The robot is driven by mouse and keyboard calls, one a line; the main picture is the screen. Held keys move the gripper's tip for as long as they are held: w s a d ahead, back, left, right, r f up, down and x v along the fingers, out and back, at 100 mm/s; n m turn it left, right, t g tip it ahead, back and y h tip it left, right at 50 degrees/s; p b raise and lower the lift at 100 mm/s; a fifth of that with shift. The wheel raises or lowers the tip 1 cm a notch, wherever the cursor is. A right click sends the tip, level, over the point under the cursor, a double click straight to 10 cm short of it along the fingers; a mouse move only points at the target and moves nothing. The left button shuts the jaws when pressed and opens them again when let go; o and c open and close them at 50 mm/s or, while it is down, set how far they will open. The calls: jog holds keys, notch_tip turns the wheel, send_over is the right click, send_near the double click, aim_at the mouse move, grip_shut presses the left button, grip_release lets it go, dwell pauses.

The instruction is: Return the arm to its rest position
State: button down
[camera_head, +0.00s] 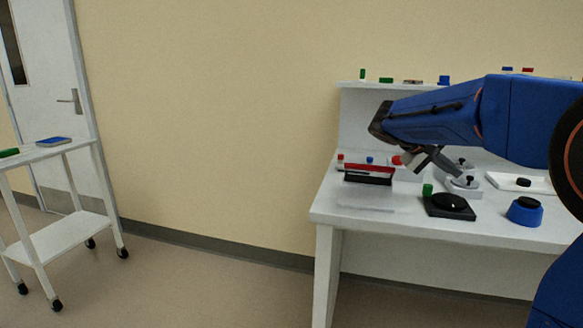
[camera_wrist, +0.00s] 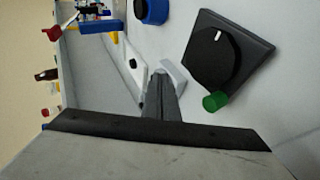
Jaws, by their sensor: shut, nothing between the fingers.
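My blue arm reaches in from the right in the head view, stretched out over the white workbench (camera_head: 400,219). My gripper (camera_head: 418,166) is at its end, above the bench's left part, near a black-and-red rack (camera_head: 368,174). Its dark fingers also show in the wrist view (camera_wrist: 158,82). The fingers are together with nothing between them. In the head view a black device with a round top (camera_head: 450,205) sits on the bench, lower and to the right of the gripper. A small green cylinder (camera_head: 427,189) stands next to that device.
A blue round container (camera_head: 525,211) with a black knob and a white tray (camera_head: 503,181) are on the bench. A raised shelf (camera_head: 350,85) behind holds small coloured items. A white trolley (camera_head: 62,235) stands at the left before a door (camera_head: 50,90). The floor between trolley and bench is clear.

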jog(key=s+a+f+t+y, duration=0.1)
jog(key=s+a+f+y, duration=0.2)
jog(key=s, duration=0.8)
jog(key=s+a+f+t+y, duration=0.1)
jog(key=s+a+f+y, duration=0.3)
jog(key=s+a+f, duration=0.3)
jog(key=s+a+f+t+y, duration=0.1)
jog(key=s+a+f+y, duration=0.3)
jog(key=s+f, duration=0.6)
jog(key=s+a, duration=0.2)
jog(key=s, duration=0.5)
jog(key=shift+s+n, duration=0.15)
jog(key=shift+n, duration=0.15)
